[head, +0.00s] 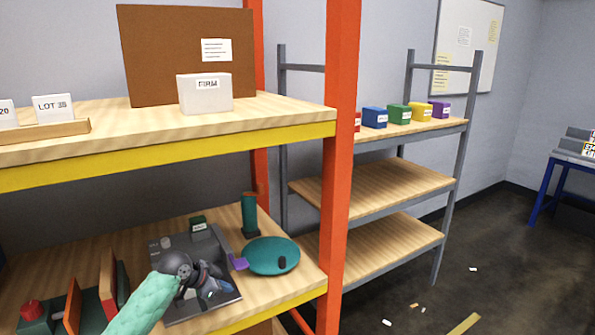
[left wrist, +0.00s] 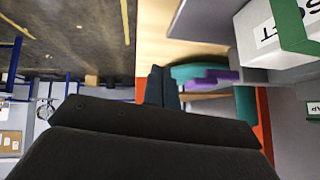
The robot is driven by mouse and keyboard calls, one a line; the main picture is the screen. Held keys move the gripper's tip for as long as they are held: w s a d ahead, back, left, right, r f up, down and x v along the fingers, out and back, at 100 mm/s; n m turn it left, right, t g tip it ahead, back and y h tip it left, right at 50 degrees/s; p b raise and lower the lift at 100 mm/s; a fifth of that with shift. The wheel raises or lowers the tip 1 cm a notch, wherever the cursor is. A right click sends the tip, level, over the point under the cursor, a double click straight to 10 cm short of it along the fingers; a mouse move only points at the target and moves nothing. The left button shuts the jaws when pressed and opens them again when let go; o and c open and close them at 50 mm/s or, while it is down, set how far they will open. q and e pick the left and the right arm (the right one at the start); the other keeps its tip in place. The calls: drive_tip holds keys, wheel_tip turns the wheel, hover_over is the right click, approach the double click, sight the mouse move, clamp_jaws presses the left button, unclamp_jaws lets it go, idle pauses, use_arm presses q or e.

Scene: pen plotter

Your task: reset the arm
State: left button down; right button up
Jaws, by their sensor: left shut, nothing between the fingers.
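My left arm comes in from the lower left of the head view in a light green sleeve. My left gripper (head: 212,293) is over the grey plate (head: 218,238) on the lower shelf. Its two dark fingers (left wrist: 161,84) are close together and empty in the left wrist view. A purple piece (head: 238,262) sticks out at the plate's right edge, beside a round teal disc (head: 272,257) with a dark knob. The purple piece (left wrist: 207,79) shows just beyond the fingers, apart from them in the picture. I cannot tell which part is the arm. My right gripper is not in view.
A green cylinder (head: 249,214) stands behind the disc. A red knob (head: 32,310) and brown panels (head: 108,278) stand at left. The orange post (head: 343,120) and yellow-edged upper shelf (head: 180,155) bound the space. A white box (left wrist: 262,35) is close at upper right.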

use_arm(q)
drive_tip(key=s+d+f+n+y, duration=0.1)
drive_tip(key=s+d+f, duration=0.1)
drive_tip(key=s+f, duration=0.35)
drive_tip(key=s+d+f+n+g, duration=0.1)
drive_tip(key=s+d+f, duration=0.15)
drive_tip(key=s, duration=0.65)
drive_tip(key=s+d+f+n+y, duration=0.1)
drive_tip(key=s+f+n, duration=0.1)
drive_tip(key=s+f, duration=0.4)
drive_tip(key=s+a+n+g+y, duration=0.1)
drive_tip(key=s+a+n+y, duration=0.15)
drive_tip(key=s, duration=1.05)
drive_tip(key=s+a+n+y, duration=0.15)
drive_tip(key=s+n, duration=0.25)
drive_tip(key=s, duration=0.9)
drive_tip(key=s+d+f+g, duration=0.1)
drive_tip(key=d+f, duration=0.2)
drive_tip(key=f, duration=0.9)
drive_tip(key=s+d+f+g, duration=0.1)
drive_tip(key=d+f, duration=0.2)
drive_tip(key=f, duration=1)
drive_tip(key=shift+g+h, duration=0.3)
drive_tip(key=shift+h, duration=0.1)
